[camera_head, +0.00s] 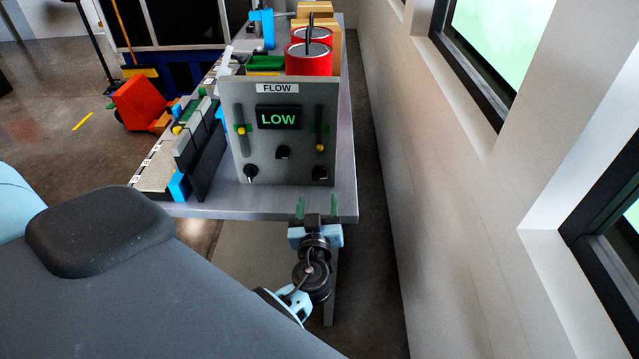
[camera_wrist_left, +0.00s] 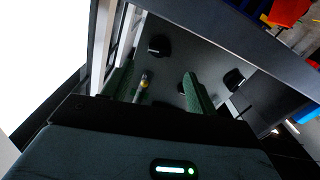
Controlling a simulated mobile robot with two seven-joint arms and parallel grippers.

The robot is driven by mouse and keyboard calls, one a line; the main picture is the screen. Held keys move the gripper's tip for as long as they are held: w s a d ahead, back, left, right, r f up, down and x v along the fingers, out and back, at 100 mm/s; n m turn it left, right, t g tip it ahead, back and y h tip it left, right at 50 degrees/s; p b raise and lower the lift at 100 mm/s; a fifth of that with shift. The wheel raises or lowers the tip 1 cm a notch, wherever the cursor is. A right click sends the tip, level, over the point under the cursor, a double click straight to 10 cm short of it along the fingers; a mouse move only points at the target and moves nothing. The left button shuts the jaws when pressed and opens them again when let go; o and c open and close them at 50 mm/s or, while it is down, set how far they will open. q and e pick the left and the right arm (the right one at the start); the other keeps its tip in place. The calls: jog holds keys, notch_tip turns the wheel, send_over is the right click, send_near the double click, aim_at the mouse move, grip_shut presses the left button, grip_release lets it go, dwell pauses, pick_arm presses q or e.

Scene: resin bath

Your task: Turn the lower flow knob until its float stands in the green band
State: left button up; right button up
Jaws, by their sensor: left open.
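The grey flow panel (camera_head: 300,100) stands on the bench end; its display (camera_head: 278,118) reads LOW. Three black knobs show: left (camera_head: 251,173), middle and higher (camera_head: 283,153), right (camera_head: 320,173). The left yellow float (camera_head: 240,129) stands level with its green band. The right yellow float (camera_head: 320,148) stands below its green band (camera_head: 319,128). My left gripper (camera_head: 317,207) is open and empty, in front of and below the right knob. In the left wrist view its green fingers (camera_wrist_left: 158,88) are apart, with the right knob (camera_wrist_left: 159,45) beyond them. My right gripper is out of view.
Two red cans (camera_head: 308,62) stand behind the panel. A dark rack (camera_head: 199,145) stands at its left on the bench (camera_head: 230,207). A pale wall (camera_head: 450,200) with windows runs along the right, across a narrow gap.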

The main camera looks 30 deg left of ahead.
aim_at(319, 179)
pick_arm(q)
jog(key=x, duration=0.3)
jog(key=p+x, duration=0.1)
jog(key=x, duration=0.1)
jog(key=shift+w+r, duration=0.1)
jog(key=shift+r, duration=0.15)
jog(key=shift+x, duration=0.85)
jog(key=shift+f, duration=0.15)
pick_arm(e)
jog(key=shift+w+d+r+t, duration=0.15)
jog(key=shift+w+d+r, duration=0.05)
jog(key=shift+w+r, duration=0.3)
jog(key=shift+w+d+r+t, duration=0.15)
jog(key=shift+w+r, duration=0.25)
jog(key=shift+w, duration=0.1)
pick_arm(q)
jog(key=c, duration=1)
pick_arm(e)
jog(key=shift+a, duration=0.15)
